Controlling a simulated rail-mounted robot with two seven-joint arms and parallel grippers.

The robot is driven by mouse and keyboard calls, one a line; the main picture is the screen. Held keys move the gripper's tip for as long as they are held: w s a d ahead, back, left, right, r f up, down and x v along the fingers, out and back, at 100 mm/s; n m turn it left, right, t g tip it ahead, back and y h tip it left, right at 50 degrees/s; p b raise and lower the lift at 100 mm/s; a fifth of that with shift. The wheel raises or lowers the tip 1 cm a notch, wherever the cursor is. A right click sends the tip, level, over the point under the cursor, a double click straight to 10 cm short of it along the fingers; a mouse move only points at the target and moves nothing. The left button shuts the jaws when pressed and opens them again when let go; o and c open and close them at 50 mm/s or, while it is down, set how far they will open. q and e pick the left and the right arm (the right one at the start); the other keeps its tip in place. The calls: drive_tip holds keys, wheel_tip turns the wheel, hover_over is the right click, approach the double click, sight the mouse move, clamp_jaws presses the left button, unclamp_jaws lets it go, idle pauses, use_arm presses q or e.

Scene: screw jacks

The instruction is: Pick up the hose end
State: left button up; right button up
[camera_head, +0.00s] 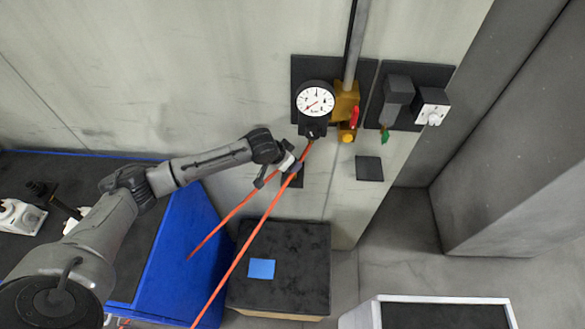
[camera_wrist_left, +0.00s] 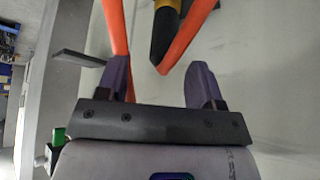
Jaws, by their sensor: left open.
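An orange hose (camera_head: 262,222) runs from the wall gauge area down to the lower left, with a second strand beside it. My left gripper (camera_head: 287,172) is at the wall by the hose, under the gauge. In the left wrist view its two purple fingers (camera_wrist_left: 158,64) are spread open. One orange strand (camera_wrist_left: 116,28) passes close by the left finger; another strand (camera_wrist_left: 188,38) comes down from the upper right. A black tapered piece with a yellow top (camera_wrist_left: 166,34) is between the strands, beyond the fingertips. I cannot tell which part is the hose end. My right gripper is not in view.
A round gauge (camera_head: 316,101) and a yellow valve (camera_head: 345,101) with a red handle are on the wall above. A grey box (camera_head: 398,92) and white switch (camera_head: 431,107) are to the right. A black-topped box (camera_head: 302,256) with a blue patch stands below.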

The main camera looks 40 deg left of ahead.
use_arm(q)
drive_tip(key=shift+p+x, duration=0.4)
drive_tip(key=shift+x, duration=2.2)
drive_tip(key=shift+a, duration=0.1)
drive_tip(key=c, duration=1.1)
